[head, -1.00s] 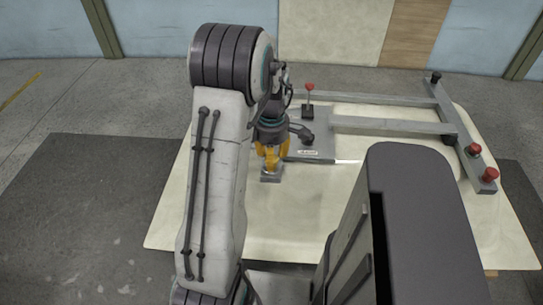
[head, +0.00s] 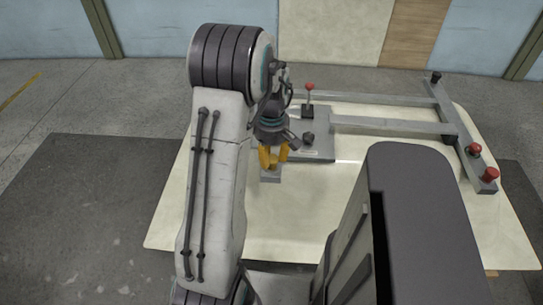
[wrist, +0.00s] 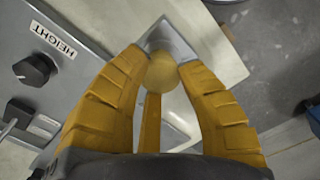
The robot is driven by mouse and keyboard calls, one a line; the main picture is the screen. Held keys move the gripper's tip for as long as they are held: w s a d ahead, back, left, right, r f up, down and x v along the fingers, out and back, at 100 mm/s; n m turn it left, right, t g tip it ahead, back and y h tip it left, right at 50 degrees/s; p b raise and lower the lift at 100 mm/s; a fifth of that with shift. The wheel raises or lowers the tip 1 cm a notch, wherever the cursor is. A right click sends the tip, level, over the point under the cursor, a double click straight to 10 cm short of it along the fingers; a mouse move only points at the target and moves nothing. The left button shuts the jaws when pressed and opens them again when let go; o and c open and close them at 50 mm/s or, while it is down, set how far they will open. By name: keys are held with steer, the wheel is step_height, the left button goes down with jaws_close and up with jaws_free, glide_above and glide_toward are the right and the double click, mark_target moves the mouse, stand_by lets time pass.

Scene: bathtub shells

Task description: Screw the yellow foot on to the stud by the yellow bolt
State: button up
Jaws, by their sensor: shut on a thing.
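My gripper (head: 272,163) has yellow-orange fingers and points down over a small grey block (head: 270,177) on the table. In the wrist view my gripper (wrist: 162,75) is shut on a round, dull yellow piece, the yellow foot (wrist: 161,74), with fingers on both sides of it. The grey plate top of the block (wrist: 176,42) lies beneath the foot. Whether the foot touches the block cannot be told. In the head view the fingers hide the foot. I cannot make out the stud or the yellow bolt.
A grey control panel with a black knob (wrist: 35,69) and a "HEIGHT" label stands beside the gripper. A red-topped lever (head: 309,88) rises behind it. The pale table front (head: 285,225) is clear.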

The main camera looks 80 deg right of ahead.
steer(key=m, duration=0.7)
steer(key=o, duration=1.2)
steer(key=shift+c, duration=0.8)
steer(key=n, duration=1.2)
steer(key=shift+n, duration=0.4)
